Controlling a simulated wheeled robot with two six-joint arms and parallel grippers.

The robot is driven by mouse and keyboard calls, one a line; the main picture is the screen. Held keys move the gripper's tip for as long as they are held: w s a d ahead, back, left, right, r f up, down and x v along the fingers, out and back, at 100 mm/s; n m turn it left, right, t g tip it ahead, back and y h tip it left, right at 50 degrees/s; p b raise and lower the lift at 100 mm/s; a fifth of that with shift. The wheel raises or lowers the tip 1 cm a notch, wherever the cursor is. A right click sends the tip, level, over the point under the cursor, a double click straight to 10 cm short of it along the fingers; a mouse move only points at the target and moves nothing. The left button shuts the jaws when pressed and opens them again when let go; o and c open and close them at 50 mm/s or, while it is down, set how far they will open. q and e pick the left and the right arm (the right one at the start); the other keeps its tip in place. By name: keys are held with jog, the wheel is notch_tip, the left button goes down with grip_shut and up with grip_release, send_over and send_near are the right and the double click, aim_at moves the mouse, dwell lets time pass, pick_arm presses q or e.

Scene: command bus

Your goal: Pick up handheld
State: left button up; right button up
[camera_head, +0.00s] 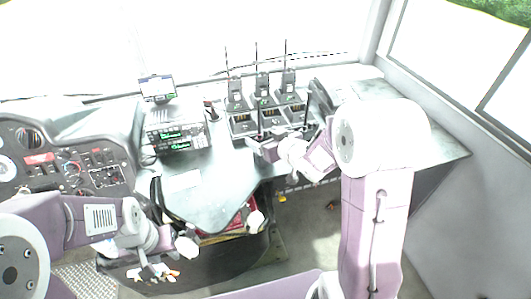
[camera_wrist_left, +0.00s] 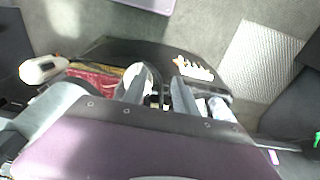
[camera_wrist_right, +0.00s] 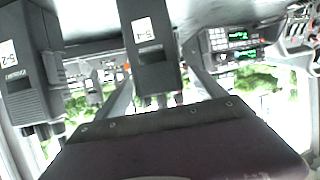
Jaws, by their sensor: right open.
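Several black handheld radios with antennas, such as one handheld (camera_head: 263,88), stand upright in a row of chargers (camera_head: 270,119) on the desk. My right gripper (camera_head: 266,148) is in front of the chargers. In the right wrist view, a handheld labelled 5-4 (camera_wrist_right: 153,48) lies between its spread fingers (camera_wrist_right: 160,85); I cannot tell whether they touch it. A second handheld labelled 5-2 (camera_wrist_right: 24,70) is to the left there. My left gripper (camera_head: 168,240) is low at the left, by the dashboard. Its fingers (camera_wrist_left: 161,75) are apart in the left wrist view, with nothing clearly held.
A radio console (camera_head: 178,137) with green displays and a small screen (camera_head: 157,87) stand left of the chargers. A black handset (camera_head: 322,94) is to their right. A white knob (camera_head: 255,222) and red-yellow items (camera_wrist_left: 95,82) are below the desk. The desk's right end (camera_head: 430,140) is clear.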

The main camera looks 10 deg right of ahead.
jog(key=x, duration=0.2)
jog(key=shift+w+f, duration=0.15)
jog(key=shift+w, duration=0.05)
jog(key=shift+s, duration=0.1)
jog(key=c, duration=0.3)
grip_shut()
notch_tip(320, 180, up, 28)
jog(key=p, duration=1.5)
jog(key=shift+p, duration=0.35)
